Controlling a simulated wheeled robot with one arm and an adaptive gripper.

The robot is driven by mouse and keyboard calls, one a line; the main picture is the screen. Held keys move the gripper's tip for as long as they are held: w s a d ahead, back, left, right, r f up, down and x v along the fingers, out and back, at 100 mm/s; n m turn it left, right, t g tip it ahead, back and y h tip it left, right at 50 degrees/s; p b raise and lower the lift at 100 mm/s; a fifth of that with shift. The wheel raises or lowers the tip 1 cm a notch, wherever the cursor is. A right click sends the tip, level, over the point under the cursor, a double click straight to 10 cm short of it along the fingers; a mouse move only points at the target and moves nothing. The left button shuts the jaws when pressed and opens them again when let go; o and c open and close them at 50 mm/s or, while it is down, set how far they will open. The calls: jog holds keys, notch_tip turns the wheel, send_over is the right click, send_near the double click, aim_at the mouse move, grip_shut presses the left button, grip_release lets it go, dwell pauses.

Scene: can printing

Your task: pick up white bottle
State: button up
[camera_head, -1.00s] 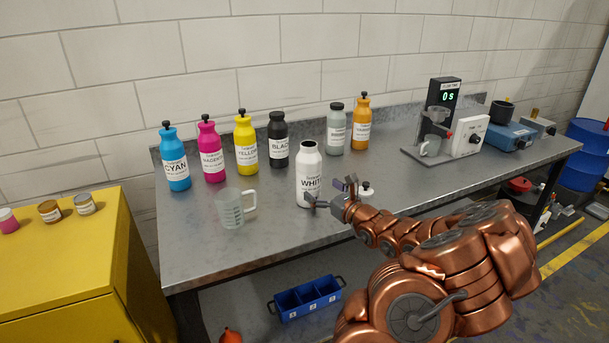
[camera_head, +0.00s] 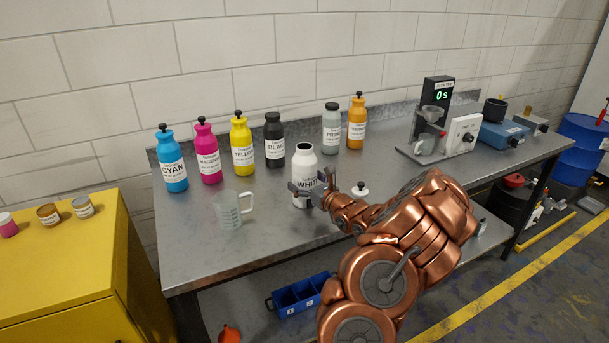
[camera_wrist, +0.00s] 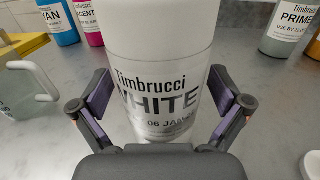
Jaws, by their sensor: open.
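The white bottle (camera_head: 305,163) stands upright on the metal table, without a cap on its neck. Its label reads WHITE. In the wrist view the white bottle (camera_wrist: 150,60) fills the middle. My gripper (camera_head: 309,189) is at the bottle's lower half. In the wrist view my gripper (camera_wrist: 160,103) is open, with one finger on each side of the bottle. A gap shows between the left finger and the bottle; the right finger is very close to it, and I cannot tell whether it touches.
A clear measuring jug (camera_head: 229,210) stands left of the bottle. A black-knobbed white cap (camera_head: 360,189) lies to the right. Cyan (camera_head: 172,172), magenta, yellow, black (camera_head: 274,140), grey primer (camera_head: 331,135) and orange bottles stand behind.

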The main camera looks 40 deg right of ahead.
jog(key=c, duration=1.6)
jog(key=shift+c, duration=0.7)
jog(key=shift+w+r, duration=0.1)
